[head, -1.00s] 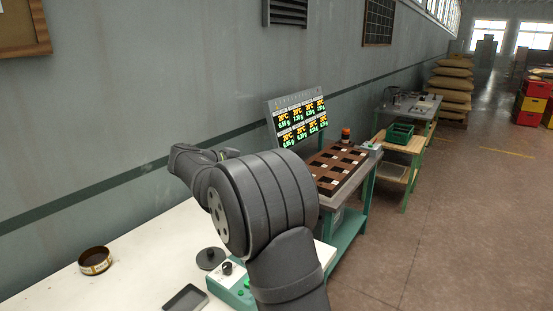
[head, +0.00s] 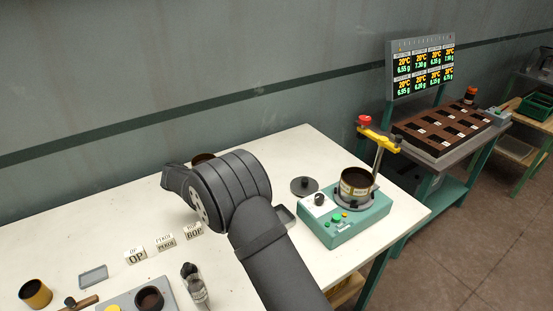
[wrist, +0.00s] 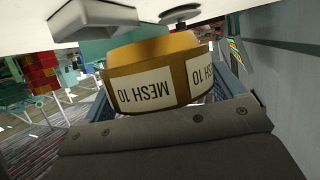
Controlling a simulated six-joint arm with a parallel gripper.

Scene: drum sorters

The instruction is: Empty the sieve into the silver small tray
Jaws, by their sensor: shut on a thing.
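In the wrist view my gripper (wrist: 165,98) is shut on a gold-brown round sieve (wrist: 150,66) with white MESH 10 labels. The labels and the table appear upside down there, so the sieve looks roughly upright; its contents are hidden. In the head view my arm hides the gripper and held sieve. A small grey tray (head: 284,215) shows partly behind my arm, with a grey tray also in the wrist view (wrist: 92,14). Another small grey tray (head: 93,275) lies at the left. I cannot tell which is the silver one.
A green shaker (head: 345,224) bears another sieve (head: 356,185) under a yellow arm (head: 378,138). A black lid (head: 304,186) lies beside it. Label blocks (head: 165,243), a bottle (head: 195,288) and a gold cup (head: 36,294) stand front left.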

